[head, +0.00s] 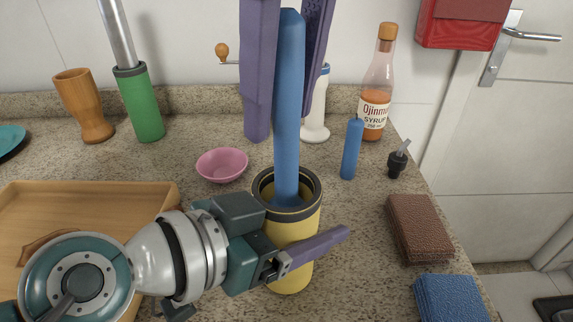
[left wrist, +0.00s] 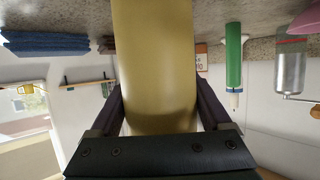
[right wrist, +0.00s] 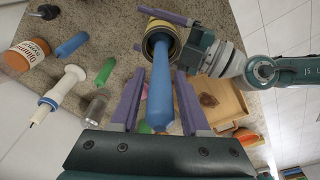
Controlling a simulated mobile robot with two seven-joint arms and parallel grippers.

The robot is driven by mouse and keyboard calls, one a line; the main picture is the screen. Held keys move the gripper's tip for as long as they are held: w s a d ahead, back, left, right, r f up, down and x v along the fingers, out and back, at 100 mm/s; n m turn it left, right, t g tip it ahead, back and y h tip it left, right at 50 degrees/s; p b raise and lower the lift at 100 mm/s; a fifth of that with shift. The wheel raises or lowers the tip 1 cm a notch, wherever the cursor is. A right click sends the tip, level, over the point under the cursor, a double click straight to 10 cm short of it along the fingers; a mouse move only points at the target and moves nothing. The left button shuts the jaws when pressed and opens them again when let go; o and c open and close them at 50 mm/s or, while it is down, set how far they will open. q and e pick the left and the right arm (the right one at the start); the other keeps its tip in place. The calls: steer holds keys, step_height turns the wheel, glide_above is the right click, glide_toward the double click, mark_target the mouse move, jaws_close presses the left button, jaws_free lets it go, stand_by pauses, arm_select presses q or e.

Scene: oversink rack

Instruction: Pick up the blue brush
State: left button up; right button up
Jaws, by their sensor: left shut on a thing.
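The blue brush (head: 288,105) stands upright in a yellow canister (head: 291,262) with a dark rim. Only its long blue shaft shows; its lower end is hidden inside. My left gripper (head: 293,256) is shut on the canister from the left, and the yellow wall fills the gap between its fingers in the left wrist view (left wrist: 158,70). My right gripper (head: 281,118) comes from above with purple fingers on either side of the shaft. In the right wrist view, the brush (right wrist: 162,90) lies between the open fingers, with gaps on both sides.
A wooden tray (head: 100,205) is left. Some counter right of the canister is clear.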

jaws_close()
stand_by(1.0)
